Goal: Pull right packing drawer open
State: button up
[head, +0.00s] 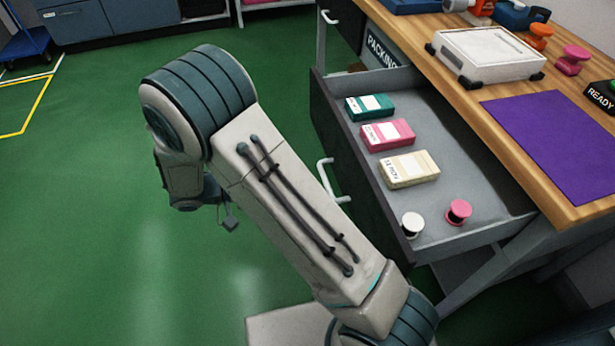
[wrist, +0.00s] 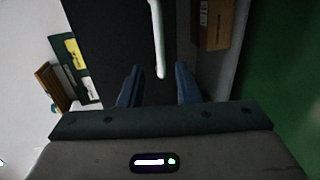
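The right packing drawer (head: 455,226) stands pulled out from under the wooden bench in the head view, its inside showing. Its dark front (head: 350,160) carries a white bar handle (head: 328,182). In the wrist view the handle (wrist: 157,38) runs down the dark front (wrist: 110,35), and its lower end lies between my fingertips in the picture. My gripper (wrist: 159,72) is open, with a visible gap between each blue finger and the handle. I cannot tell how deep the handle sits between them. In the head view my arm hides the gripper.
The drawer holds a teal box (head: 369,107), a pink box (head: 388,134), a cream box (head: 405,169) and two spools. Another drawer handle (head: 329,17) is further left. The bench top (head: 450,75) bears a white case (head: 486,54) and purple mat (head: 560,135).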

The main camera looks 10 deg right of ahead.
jog(key=v, duration=0.3)
jog(key=shift+a, duration=0.3)
dwell(0.3)
